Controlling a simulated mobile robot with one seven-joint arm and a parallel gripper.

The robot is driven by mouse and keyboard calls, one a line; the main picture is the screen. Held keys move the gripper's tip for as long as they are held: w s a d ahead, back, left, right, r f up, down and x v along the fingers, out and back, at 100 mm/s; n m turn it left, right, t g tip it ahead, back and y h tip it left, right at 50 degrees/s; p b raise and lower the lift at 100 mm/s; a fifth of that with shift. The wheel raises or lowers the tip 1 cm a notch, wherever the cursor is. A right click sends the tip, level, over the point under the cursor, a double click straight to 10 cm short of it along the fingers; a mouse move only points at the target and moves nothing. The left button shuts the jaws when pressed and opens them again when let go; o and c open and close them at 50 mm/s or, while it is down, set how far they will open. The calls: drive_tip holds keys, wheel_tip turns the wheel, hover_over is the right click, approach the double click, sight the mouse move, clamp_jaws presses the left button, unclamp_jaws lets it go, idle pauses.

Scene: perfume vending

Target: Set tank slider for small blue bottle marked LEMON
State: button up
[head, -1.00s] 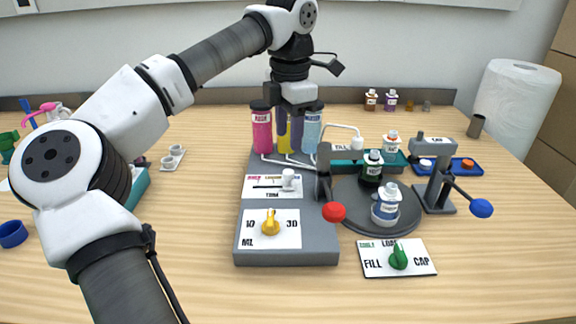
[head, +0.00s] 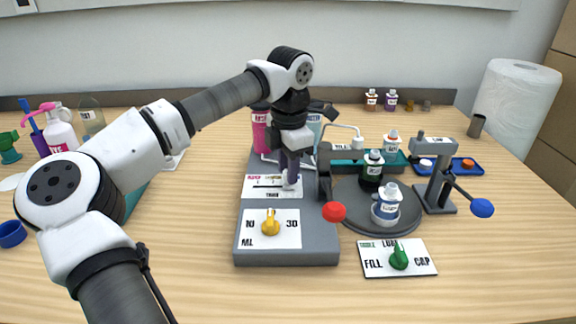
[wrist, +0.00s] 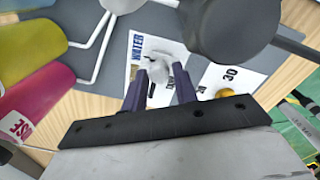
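The white tank slider knob (wrist: 158,66) is at the WATER end of its slot on the white tank card (head: 258,188). My gripper (head: 291,178) points down over the card, its dark fingers on either side of the knob. In the wrist view, my gripper's fingertips (wrist: 160,74) straddle the knob and look open; contact is unclear. The fingers partly hide the knob in the head view. A small bottle with a blue label (head: 386,206) stands upright on the dark turntable (head: 350,217); its label text is too small to read.
A pink tank (head: 260,133) and a light blue tank (head: 315,122) stand behind the card. A yellow dial (head: 270,224) is in front. A red-knobbed lever (head: 334,212) is close on the right. A green dial (head: 398,258) sits front right.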

sight(272, 187)
clamp_jaws()
drive_tip(key=a, duration=0.3)
drive_tip(key=shift+a+r, duration=0.1)
drive_tip(key=shift+a, duration=0.2)
drive_tip(key=shift+d, duration=0.15)
drive_tip(key=shift+o, duration=1.9)
unclamp_jaws()
wheel_tip(272, 187, up, 14)
drive_tip(key=shift+s+d+p, duration=0.15)
drive_tip(key=shift+s+p, duration=0.1)
drive_tip(key=shift+p, duration=0.2)
